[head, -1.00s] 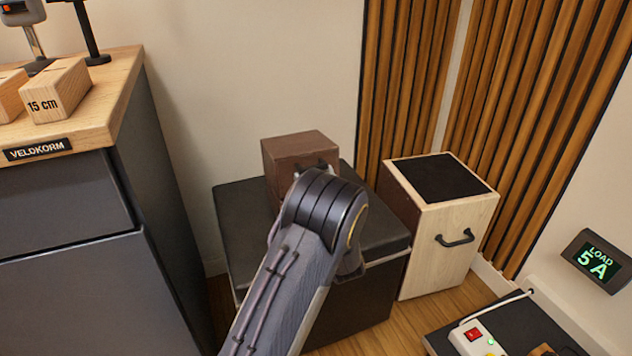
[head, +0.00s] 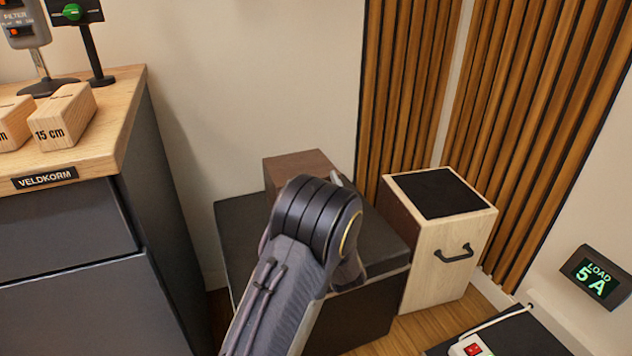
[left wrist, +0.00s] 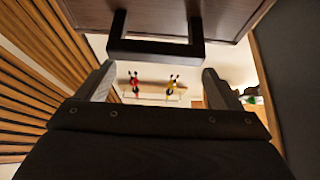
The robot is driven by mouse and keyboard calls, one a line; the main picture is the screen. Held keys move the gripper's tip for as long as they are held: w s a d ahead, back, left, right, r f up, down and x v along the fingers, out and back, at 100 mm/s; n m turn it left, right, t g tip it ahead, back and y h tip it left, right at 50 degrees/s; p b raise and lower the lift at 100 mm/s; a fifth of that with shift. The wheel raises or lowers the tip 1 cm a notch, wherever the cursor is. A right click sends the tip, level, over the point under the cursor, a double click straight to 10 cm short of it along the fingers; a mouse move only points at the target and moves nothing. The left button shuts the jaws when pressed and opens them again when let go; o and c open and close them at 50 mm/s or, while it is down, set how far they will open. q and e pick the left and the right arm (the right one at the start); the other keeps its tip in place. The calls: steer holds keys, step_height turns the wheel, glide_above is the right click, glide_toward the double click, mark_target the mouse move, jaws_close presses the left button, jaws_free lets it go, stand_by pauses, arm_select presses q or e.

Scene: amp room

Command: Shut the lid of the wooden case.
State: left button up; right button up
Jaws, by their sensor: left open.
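The dark brown wooden case (head: 298,163) stands on a black-topped bench (head: 236,225) in the head view. My left arm covers most of it, including its front. In the left wrist view a brown wooden panel (left wrist: 222,12) with a dark bar handle (left wrist: 155,50) fills the top, probably part of the case. My left gripper (left wrist: 160,84) is open and empty, its fingers apart just below the handle in that picture. I cannot tell whether they touch it. How far the lid stands open cannot be told. My right gripper is not in view.
A pale wooden box (head: 448,250) with a black top and handle stands right of the bench. A grey cabinet (head: 70,290) with a wooden top is on the left. Slatted panels (head: 540,120) line the back right. A load display (head: 597,275) is at the right.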

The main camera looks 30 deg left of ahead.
arm_select(q)
steer(key=s+d+r+p, duration=0.4)
steer(key=s+d+r, duration=0.2)
steer(key=s, duration=0.5)
step_height(320, 180, up, 2)
steer(key=shift+d+r+p, duration=0.2)
steer(key=shift+d+p, duration=0.1)
steer(key=w+a+f+h, duration=0.3)
steer(key=w+f+h, duration=0.1)
steer(key=h, duration=0.3)
steer(key=s+d+f+m+g+h, duration=0.2)
steer(key=s+d+m+g+h, duration=0.4)
steer(key=s+d+h, duration=0.65)
steer(key=s+a+f+m+g+h, duration=0.1)
steer(key=s+a+f+g+h, duration=0.1)
steer(key=s, duration=0.5)
steer(key=s+a+f+m+g+h, duration=0.1)
steer(key=s+f+g, duration=0.1)
steer(key=s, duration=0.4)
step_height(320, 180, up, 35)
steer(key=p, duration=3.5)
steer(key=shift+s+r+m, duration=0.15)
steer(key=shift+s+m, duration=0.05)
steer(key=shift+m, duration=0.1)
